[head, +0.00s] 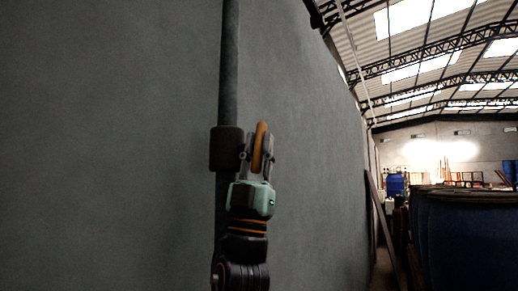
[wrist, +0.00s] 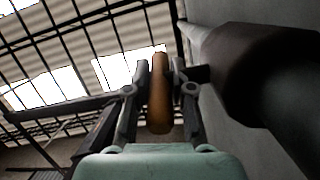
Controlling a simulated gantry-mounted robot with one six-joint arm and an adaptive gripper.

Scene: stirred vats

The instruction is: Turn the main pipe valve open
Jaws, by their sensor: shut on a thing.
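The main pipe (head: 229,70) runs vertically along the grey wall. A dark, thick valve body (head: 225,149) sits on it, and it fills the right side of the wrist view (wrist: 262,70). How far the valve is turned cannot be told.
The grey wall (head: 110,130) stands close behind the pipe. Large blue vats (head: 470,240) stand at the lower right, with a narrow gap between them and the wall. A blue barrel (head: 396,184) shows farther back. The space above the gripper is clear.

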